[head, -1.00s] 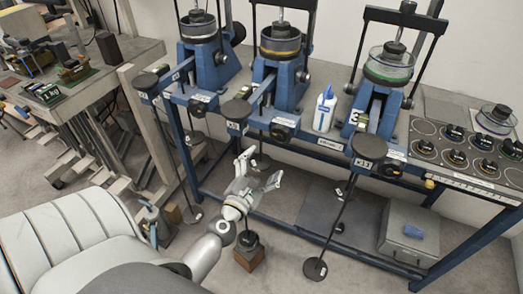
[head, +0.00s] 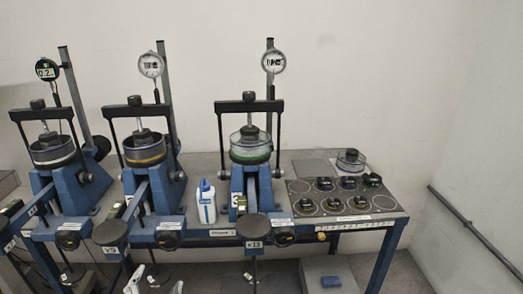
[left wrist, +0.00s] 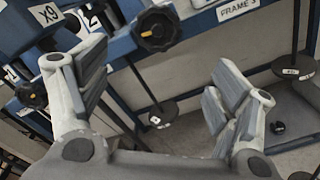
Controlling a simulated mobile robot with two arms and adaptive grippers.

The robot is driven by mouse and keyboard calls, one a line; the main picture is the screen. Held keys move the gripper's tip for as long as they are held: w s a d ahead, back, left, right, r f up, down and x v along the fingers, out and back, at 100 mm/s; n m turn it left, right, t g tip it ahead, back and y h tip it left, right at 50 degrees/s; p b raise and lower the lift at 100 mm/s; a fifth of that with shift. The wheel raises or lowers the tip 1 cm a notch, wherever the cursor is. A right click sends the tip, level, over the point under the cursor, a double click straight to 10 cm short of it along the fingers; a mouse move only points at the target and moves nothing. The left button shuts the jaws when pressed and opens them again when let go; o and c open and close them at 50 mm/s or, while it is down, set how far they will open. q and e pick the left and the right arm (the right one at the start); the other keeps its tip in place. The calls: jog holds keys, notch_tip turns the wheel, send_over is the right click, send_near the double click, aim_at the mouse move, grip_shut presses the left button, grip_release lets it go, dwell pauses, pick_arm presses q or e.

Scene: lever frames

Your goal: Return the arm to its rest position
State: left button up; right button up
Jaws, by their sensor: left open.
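My left gripper (head: 155,284) shows only in part at the bottom edge of the head view, in front of the blue bench. In the left wrist view it (left wrist: 160,95) is open, its two fingers wide apart with nothing between them. A black knob (left wrist: 157,28) and a hanging rod with a round dark weight (left wrist: 161,113) show beyond the fingers, apart from them as far as I can tell. My left arm itself is below the head view. My right gripper is in neither view.
Three blue lever frames (head: 67,190) with dial gauges stand along the bench. A white-and-blue bottle (head: 206,203) stands left of the third frame. A tray of black weights (head: 345,197) lies at the right. A grey box (head: 314,268) sits below. A wall rail (head: 474,235) is at far right.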

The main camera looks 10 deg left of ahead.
pick_arm(q)
jog(key=s+d+f+m+g+h, duration=0.1)
jog(key=s+d+f+m+g, duration=0.3)
jog(key=f, duration=0.6)
jog(key=s+d+f+m+g+h, duration=0.1)
jog(key=s+d+f+m+h, duration=0.1)
jog(key=f+m, duration=0.65)
jog(key=s+d+f+m+g+h, duration=0.1)
jog(key=s+d+f+m+g, duration=0.15)
jog(key=f, duration=0.85)
jog(key=s+d+f+m+g, duration=0.1)
jog(key=s+f+m+g, duration=0.2)
jog(key=s+f+m, duration=0.3)
jog(key=s+d+f+m+g, duration=0.1)
jog(key=s+f+m, duration=0.5)
jog(key=s, duration=0.8)
jog(key=s+d+f+m+g, duration=0.1)
jog(key=s+f+m+g, duration=0.3)
jog(key=s+f, duration=0.4)
jog(key=shift+s+m+g, duration=0.35)
jog(key=shift+s+m, duration=0.55)
jog(key=shift+s, duration=0.05)
